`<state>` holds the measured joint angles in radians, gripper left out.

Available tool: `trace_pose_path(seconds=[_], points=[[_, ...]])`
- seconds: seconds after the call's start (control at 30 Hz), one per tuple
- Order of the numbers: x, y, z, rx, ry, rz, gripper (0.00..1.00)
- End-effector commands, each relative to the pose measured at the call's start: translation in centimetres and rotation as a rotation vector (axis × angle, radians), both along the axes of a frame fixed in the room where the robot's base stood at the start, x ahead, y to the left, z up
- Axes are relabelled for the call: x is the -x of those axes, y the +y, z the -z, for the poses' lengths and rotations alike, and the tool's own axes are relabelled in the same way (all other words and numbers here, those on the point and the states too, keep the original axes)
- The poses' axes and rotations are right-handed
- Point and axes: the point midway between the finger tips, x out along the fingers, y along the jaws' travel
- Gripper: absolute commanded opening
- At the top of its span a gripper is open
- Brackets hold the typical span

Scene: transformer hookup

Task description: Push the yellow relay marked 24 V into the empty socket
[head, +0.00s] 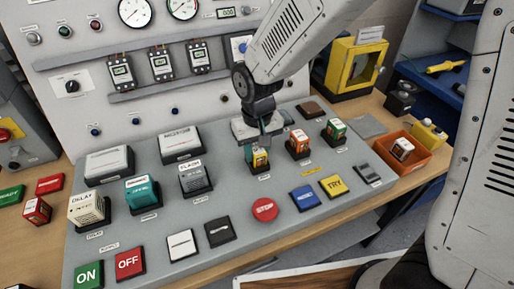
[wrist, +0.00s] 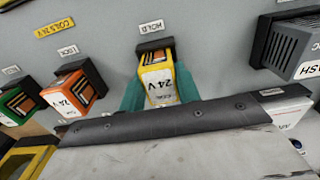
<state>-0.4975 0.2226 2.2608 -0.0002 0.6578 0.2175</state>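The yellow relay (wrist: 157,84) marked 24 V stands at the black socket (wrist: 152,46) labelled HOLD on the grey panel. My gripper (wrist: 160,92) has its two teal fingers on either side of the relay, close against it. In the head view the relay (head: 260,158) is under my gripper (head: 263,147), which points down from above. The relay looks upright and in line with the socket. My gripper hides part of it, and I cannot tell how deep it sits.
An orange relay (wrist: 69,90) in the LOCK socket and a green relay (wrist: 19,102) stand beside it. The CLAIM block (head: 194,178) is to the left. A red STOP button (head: 264,209) lies in front. An orange bin (head: 428,160) stands at right.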

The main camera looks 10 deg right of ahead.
Motion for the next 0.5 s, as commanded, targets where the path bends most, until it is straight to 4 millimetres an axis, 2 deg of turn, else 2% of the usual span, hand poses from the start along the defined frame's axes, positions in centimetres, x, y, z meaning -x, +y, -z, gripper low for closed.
trace_pose_path(seconds=[0.03,0.1,0.37,0.5], points=[[0.0,0.0,0.0,0.0,0.0,0.0,0.44],[0.0,0.0,0.0,0.0,0.0,0.0,0.58],[0.01,0.0,-0.05,0.0,0.0,0.0,0.58],[-0.02,0.01,-0.82,0.0,-0.001,0.0,0.58]])
